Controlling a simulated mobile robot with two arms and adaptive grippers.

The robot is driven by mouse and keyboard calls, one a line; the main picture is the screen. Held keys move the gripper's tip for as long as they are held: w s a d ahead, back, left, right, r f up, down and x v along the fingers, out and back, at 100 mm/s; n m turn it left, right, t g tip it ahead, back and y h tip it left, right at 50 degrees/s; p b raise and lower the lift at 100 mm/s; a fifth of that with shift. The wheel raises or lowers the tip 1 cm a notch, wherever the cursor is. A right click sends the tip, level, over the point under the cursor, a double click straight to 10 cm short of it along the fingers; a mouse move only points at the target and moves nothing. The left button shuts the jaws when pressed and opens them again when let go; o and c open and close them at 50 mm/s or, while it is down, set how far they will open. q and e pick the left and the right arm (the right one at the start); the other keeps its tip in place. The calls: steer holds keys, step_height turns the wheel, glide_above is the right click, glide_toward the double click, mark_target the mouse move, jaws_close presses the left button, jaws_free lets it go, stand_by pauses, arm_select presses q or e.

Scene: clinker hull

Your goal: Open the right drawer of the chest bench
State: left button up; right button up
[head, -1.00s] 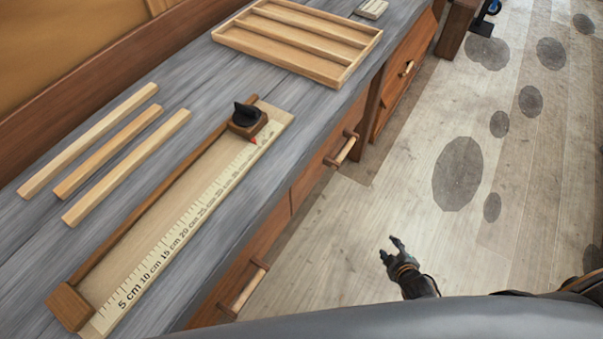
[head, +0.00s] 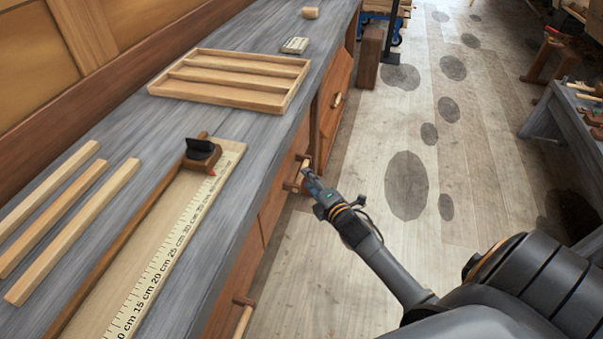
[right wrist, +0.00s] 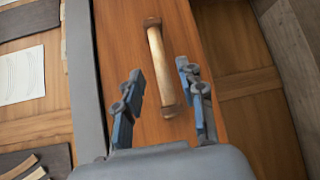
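The chest bench (head: 262,132) runs along the left of the head view with a grey top and brown wooden fronts. Its right drawer (head: 276,203) looks shut and has a pale wooden bar handle (head: 293,186). My right gripper (head: 309,172) is at this handle in the head view and hides part of it. In the right wrist view the handle (right wrist: 160,66) stands on the drawer front (right wrist: 209,104), between the lines of the two open fingers (right wrist: 160,82). I cannot tell whether they touch it. My left gripper is not in view.
On the bench top lie a slotted wooden tray (head: 232,97), a measuring board (head: 150,245) with a black-knobbed stop, and several wood strips (head: 75,230). Another handle (head: 243,315) is nearer. The floor (head: 385,225) beside the bench is clear; another table (head: 570,125) stands right.

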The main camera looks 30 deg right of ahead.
steer(key=w, duration=0.4)
steer(key=shift+w+d+f, duration=0.25)
steer(key=shift+w+f, duration=0.15)
jaws_close()
